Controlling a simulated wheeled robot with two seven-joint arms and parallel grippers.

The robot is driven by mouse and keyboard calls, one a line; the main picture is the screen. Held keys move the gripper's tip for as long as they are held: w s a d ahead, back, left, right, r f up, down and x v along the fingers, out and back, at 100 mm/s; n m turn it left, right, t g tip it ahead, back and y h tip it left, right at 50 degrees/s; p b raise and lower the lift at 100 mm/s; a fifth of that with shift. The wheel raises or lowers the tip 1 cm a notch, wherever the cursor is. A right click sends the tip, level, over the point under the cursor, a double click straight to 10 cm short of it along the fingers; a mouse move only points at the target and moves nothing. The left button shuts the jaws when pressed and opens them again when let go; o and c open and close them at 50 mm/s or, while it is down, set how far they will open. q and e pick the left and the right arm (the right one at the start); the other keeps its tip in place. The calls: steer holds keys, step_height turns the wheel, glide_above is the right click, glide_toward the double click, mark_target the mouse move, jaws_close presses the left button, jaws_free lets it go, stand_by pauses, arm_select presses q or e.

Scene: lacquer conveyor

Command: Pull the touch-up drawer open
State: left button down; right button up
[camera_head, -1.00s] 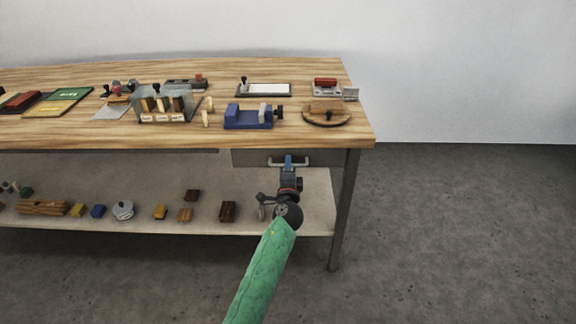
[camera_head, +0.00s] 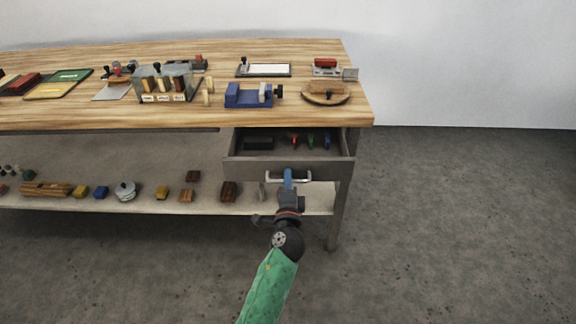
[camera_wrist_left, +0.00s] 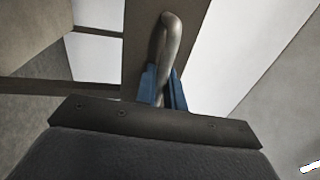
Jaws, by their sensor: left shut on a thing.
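The touch-up drawer (camera_head: 240,168) is under the right end of the workbench and stands open, pulled out toward me. Inside it lie a dark block (camera_head: 258,143) and several small items with red, green and blue colours (camera_head: 310,141). My left gripper (camera_head: 288,178) is shut on the drawer's metal handle (camera_head: 305,178). In the left wrist view the blue fingers (camera_wrist_left: 162,88) close around the handle bar (camera_wrist_left: 172,42) in front of the drawer front (camera_wrist_left: 139,32). My right gripper is not in view.
The wooden workbench (camera_head: 190,116) carries a blue vise (camera_head: 248,97), a round board (camera_head: 326,98) and a stamp rack (camera_head: 165,84). A lower shelf (camera_head: 205,203) holds several small blocks. The bench leg (camera_head: 338,215) stands right of my arm. The floor to the right is clear.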

arm_select(q)
steer(key=s, duration=0.6)
steer(key=shift+b, duration=0.3)
steer(key=c, duration=1.8)
jaws_free()
steer(key=shift+c, duration=0.2)
steer(key=shift+s+f, duration=0.1)
